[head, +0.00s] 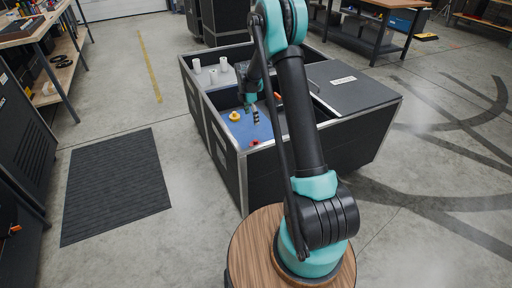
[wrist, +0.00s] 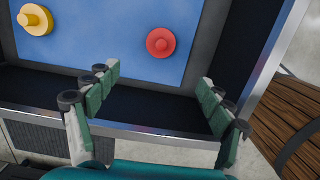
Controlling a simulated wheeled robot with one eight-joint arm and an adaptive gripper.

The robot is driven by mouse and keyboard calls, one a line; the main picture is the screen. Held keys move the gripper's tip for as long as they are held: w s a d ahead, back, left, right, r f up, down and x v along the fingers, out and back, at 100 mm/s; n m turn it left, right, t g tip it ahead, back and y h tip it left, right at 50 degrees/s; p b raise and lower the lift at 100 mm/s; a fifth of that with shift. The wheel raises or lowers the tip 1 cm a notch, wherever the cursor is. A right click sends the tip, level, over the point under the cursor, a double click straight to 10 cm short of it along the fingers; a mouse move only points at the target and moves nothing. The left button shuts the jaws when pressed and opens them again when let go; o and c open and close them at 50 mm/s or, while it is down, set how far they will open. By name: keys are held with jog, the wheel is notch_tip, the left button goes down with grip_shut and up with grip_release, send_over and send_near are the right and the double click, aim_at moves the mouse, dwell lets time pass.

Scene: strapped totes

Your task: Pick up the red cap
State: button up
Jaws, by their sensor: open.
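The red cap (wrist: 160,42) is a round disc with a raised knob. It lies on the blue floor (wrist: 110,35) of a tote compartment, near the compartment's edge. In the head view a small red spot (head: 254,143) at the near wall appears to be the same cap. My gripper (wrist: 158,78) is open and empty, its two green-padded fingers spread wide. In the wrist view the cap is beyond the fingertips, roughly centred between them and not touched. In the head view my gripper (head: 252,113) hangs over the blue-floored compartment.
A yellow knobbed piece (wrist: 35,19) lies on the blue floor left of the cap. The tote's metal rim (wrist: 150,132) is close below the fingers. White cylinders (head: 213,75) stand in another compartment. A dark lid (head: 350,88) covers the right part.

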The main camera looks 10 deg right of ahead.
send_near(256, 140)
notch_tip(256, 140, down, 5)
jog(key=shift+d, duration=0.1)
jog(key=shift+d+f, duration=0.2)
jog(key=shift+f, duration=1.2)
jog(key=shift+d+f, duration=0.2)
jog(key=shift+f, duration=1.2)
jog(key=shift+c, duration=0.4)
jog(key=c, duration=1)
